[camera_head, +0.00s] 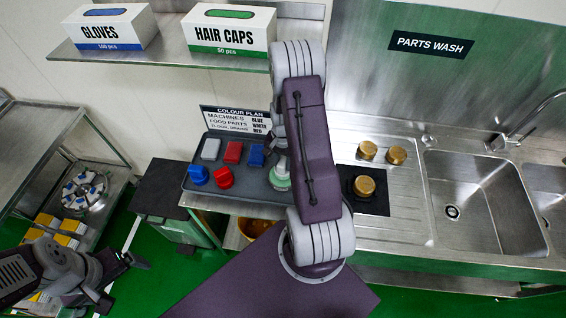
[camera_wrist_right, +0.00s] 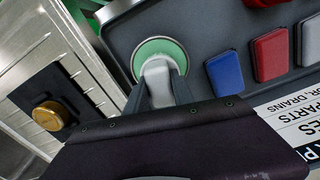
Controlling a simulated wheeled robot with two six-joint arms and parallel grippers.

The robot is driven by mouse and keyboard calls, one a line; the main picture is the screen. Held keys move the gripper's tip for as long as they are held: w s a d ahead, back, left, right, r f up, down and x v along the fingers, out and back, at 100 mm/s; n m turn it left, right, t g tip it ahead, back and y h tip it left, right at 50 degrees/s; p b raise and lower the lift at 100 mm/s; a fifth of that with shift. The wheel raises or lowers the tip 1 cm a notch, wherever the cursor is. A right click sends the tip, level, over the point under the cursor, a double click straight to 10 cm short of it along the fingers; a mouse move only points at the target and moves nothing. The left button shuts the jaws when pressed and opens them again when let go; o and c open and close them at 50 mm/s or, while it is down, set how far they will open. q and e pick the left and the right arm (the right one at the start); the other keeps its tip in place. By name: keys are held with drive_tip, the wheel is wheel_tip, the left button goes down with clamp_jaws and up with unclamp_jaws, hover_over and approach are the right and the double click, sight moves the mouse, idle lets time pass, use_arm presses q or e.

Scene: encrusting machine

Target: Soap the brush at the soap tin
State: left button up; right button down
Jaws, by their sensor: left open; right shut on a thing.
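The soap tin (camera_head: 279,181) is a round tin with pale green soap at the right end of the grey tray (camera_head: 240,192). It also shows in the right wrist view (camera_wrist_right: 144,49). My right gripper (camera_wrist_right: 160,84) is shut on a white brush (camera_wrist_right: 157,69), held over the tin; its far end overlaps the green soap. I cannot tell whether they touch. In the head view my right arm hides most of the brush and gripper. My left gripper (camera_head: 122,270) is open and empty at the lower left, far from the tray.
A red brush (camera_head: 223,177) and a blue brush (camera_head: 198,175) lie on the tray, before white, red and blue blocks (camera_head: 210,148). Brass parts (camera_head: 364,186) stand on the drainboard, right of my arm. A sink (camera_head: 470,200) lies beyond. A shelf (camera_head: 170,57) with boxes hangs above.

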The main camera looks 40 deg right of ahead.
wheel_tip(320, 180, up, 6)
drive_tip(key=p, duration=0.4)
drive_tip(key=shift+f, duration=0.15)
drive_tip(key=shift+f, duration=0.1)
